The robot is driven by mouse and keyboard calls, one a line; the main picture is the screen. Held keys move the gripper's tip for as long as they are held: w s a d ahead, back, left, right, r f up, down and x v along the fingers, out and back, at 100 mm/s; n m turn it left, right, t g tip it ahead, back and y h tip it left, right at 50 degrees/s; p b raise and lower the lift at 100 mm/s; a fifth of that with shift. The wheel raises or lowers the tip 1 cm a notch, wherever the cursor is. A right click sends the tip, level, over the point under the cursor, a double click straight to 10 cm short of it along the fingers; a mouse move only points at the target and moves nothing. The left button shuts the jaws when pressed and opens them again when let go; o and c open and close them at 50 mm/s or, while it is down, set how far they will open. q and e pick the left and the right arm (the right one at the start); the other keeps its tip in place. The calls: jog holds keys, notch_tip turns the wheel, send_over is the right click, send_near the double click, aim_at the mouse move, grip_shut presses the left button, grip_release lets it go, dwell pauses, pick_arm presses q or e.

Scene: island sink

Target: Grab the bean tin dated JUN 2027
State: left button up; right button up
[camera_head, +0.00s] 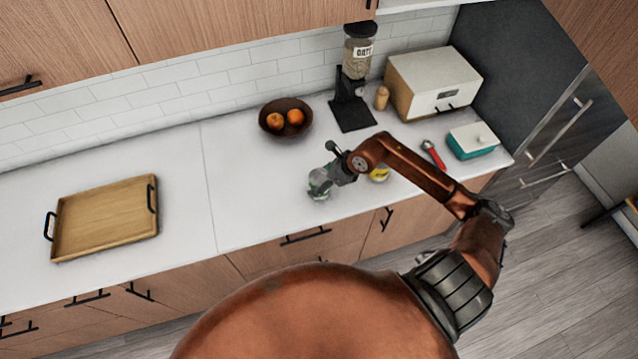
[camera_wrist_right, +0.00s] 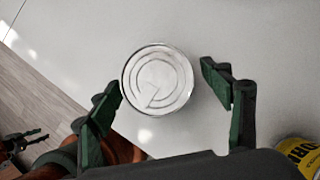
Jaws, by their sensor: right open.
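A tin (camera_wrist_right: 158,82) stands upright on the white counter, its ringed metal lid facing the right wrist camera. In the head view the tin (camera_head: 319,187) is small and partly covered by my right gripper (camera_head: 328,170). In the wrist view the green-padded fingers of my right gripper (camera_wrist_right: 160,80) are open, one on each side of the tin, with gaps to it. No date can be read on the lid. A second tin with a yellow label (camera_wrist_right: 298,156) is at the lower right of the wrist view; its yellow part (camera_head: 379,175) shows beside my right arm. My left gripper is not in view.
A wooden tray (camera_head: 105,218) lies on the left counter. A fruit bowl (camera_head: 274,126), an oats dispenser (camera_head: 352,105), a bread box (camera_head: 425,82), a red-handled tool (camera_head: 433,154) and a teal dish (camera_head: 473,148) stand around the right side. The counter left of the tin is clear.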

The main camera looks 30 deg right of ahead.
jog(key=shift+w+a+f, duration=0.15)
jog(key=shift+w+f, duration=0.1)
jog(key=shift+f, duration=0.15)
jog(key=shift+r, duration=0.1)
jog(key=c, duration=1.7)
